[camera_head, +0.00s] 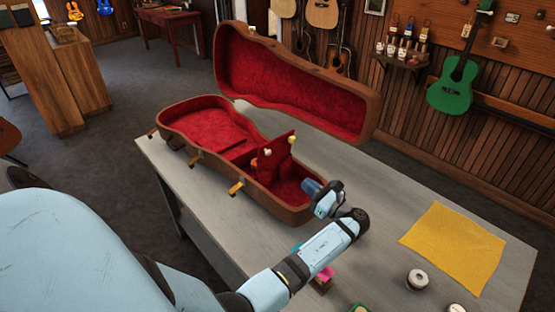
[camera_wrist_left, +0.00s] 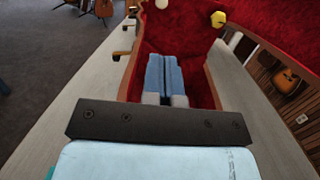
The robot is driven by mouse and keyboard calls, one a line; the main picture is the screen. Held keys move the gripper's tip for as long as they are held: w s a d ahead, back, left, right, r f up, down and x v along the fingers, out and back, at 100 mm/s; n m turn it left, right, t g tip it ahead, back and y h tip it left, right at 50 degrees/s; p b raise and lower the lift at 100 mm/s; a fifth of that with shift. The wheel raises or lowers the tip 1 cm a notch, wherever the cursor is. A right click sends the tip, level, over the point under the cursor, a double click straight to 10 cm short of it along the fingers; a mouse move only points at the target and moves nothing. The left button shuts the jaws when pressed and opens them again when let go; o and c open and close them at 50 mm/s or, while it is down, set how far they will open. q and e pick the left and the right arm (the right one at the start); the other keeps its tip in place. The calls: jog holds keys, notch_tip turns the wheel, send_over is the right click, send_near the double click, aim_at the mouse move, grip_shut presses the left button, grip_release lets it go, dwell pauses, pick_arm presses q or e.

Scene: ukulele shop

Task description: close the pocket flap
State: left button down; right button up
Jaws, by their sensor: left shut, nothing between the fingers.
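A brown instrument case (camera_head: 205,160) with red plush lining lies open on the grey table, its lid (camera_head: 290,85) raised at the back. Inside, toward the right end, a red pocket flap (camera_head: 280,158) stands raised, with a small pale yellow knob (camera_head: 293,139) at its top. A yellow knob (camera_wrist_left: 218,18) also shows in the left wrist view. My left gripper (camera_head: 311,187) is shut and empty at the right end of the case, to the right of the flap. Its closed fingers (camera_wrist_left: 166,75) show against the red lining in the wrist view. My right gripper is out of view.
A yellow cloth (camera_head: 455,248) and a small round tin (camera_head: 417,279) lie on the table (camera_head: 385,200) to the right. Brass latches (camera_head: 236,187) stick out from the case's front edge. A green ukulele (camera_head: 455,87) hangs on the wall behind.

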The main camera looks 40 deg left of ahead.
aim_at(270, 153)
pick_arm(q)
jog(key=shift+w+a+r, duration=0.1)
jog(key=shift+w+r, duration=0.1)
jog(key=a, duration=0.4)
jog(key=a+r, duration=0.1)
jog(key=a, duration=0.4)
jog(key=a+r, duration=0.1)
jog(key=a, duration=0.3)
jog(key=shift+a+r+b, duration=0.2)
jog(key=shift+r+b, duration=0.05)
jog(key=shift+b, duration=0.15)
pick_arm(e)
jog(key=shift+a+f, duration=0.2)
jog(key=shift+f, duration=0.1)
